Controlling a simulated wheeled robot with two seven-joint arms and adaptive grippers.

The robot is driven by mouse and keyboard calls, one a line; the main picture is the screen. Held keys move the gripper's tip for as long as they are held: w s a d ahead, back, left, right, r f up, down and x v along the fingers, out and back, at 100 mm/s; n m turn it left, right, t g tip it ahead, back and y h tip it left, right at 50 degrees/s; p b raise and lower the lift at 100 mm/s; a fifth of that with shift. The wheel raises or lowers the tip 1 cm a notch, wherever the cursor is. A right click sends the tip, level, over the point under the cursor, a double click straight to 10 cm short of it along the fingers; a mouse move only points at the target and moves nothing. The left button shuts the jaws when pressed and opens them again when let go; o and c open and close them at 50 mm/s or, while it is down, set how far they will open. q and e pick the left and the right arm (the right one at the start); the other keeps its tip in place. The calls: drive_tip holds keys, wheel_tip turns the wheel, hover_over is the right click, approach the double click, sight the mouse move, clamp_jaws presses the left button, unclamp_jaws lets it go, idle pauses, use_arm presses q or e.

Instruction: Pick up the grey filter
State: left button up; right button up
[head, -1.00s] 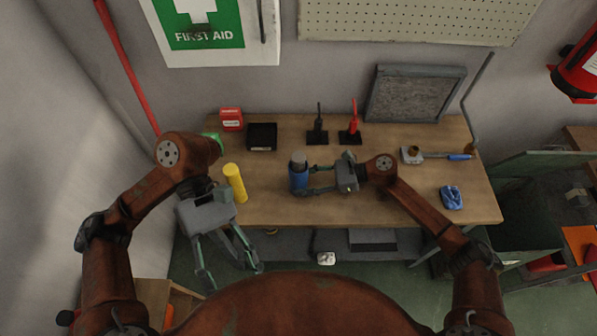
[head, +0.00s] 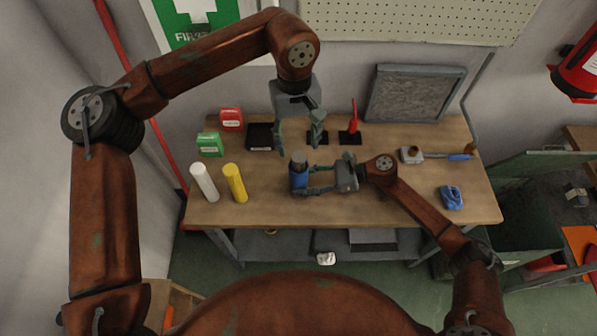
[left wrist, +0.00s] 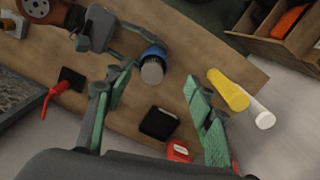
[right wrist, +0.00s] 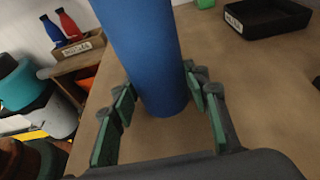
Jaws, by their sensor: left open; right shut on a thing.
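The grey filter looks like the grey round piece (head: 299,157) in the top of a blue canister (head: 299,178) on the workbench. In the left wrist view the grey end (left wrist: 152,72) points up at the camera above the blue body (left wrist: 155,52). My right gripper (head: 310,182) is shut on the blue canister from the right; the canister (right wrist: 150,50) stands between its fingers in the right wrist view. My left gripper (head: 299,140) is open and empty, pointing down above the bench just behind the grey piece, its fingers (left wrist: 157,88) apart.
A yellow cylinder (head: 235,183) and a white cylinder (head: 204,182) stand left on the workbench (head: 270,208). Red (head: 231,119) and green (head: 209,145) boxes and a black tray (head: 260,137) lie behind. A red-handled tool (head: 354,117) stands behind right.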

sight(298, 156)
use_arm(q)
drive_tip(key=shift+t, duration=0.3)
drive_tip(key=f, duration=0.2)
drive_tip(key=w+f, duration=0.1)
drive_tip(key=f, duration=0.1)
drive_tip(key=w+f, duration=0.1)
drive_tip(key=shift+a+f, duration=0.1)
drive_tip(key=shift+f, duration=0.3)
drive_tip(key=shift+w+f, duration=0.15)
drive_tip(key=shift+f, duration=1.25)
drive_tip(key=shift+w+f, duration=0.15)
drive_tip(key=shift+f, duration=1.25)
drive_tip(key=shift+c, duration=0.6)
clamp_jaws()
